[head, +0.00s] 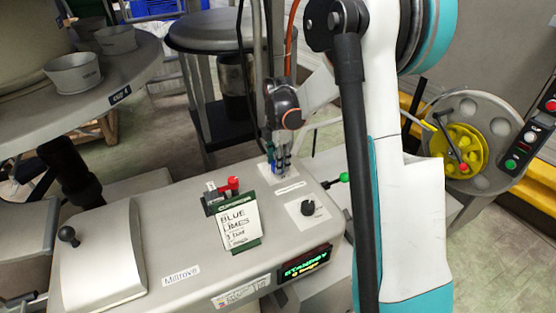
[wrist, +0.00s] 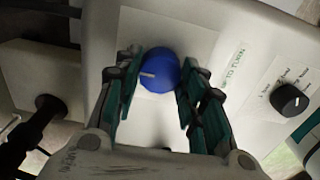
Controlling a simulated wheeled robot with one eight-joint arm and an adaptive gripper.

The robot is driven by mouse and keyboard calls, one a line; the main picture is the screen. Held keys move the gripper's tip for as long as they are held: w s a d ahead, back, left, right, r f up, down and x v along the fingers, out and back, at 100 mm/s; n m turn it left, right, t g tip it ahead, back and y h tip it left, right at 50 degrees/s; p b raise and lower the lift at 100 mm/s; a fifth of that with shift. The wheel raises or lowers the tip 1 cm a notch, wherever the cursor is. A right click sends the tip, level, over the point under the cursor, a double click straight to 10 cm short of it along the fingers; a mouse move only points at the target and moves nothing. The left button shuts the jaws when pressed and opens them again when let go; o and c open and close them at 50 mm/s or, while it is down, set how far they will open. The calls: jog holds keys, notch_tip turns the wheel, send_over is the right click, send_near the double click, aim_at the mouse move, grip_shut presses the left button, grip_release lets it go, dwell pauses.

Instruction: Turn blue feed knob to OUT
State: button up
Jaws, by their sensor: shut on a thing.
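The blue feed knob (wrist: 160,72) sits on a pale plate (wrist: 150,30) on the machine's top, between the two fingers of my gripper (wrist: 158,82) in the wrist view. The fingers are shut on its sides. A pale pointer mark on the knob points to the left in the wrist view. In the head view my gripper (head: 280,160) comes down onto the machine's far end and mostly hides the knob. I cannot make out an OUT marking. The machine's display (head: 305,262) is lit green and its top line reads STANDBY.
A black knob (wrist: 290,98) stands to the right; it also shows in the head view (head: 307,208). A red lever (head: 230,185) and a note card on a green board (head: 238,225) are nearby. A green-tipped lever (head: 338,180) sticks out at the machine's right edge.

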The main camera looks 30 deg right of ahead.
jog(key=o, duration=1.1)
jog(key=shift+c, duration=0.2)
notch_tip(320, 180, up, 12)
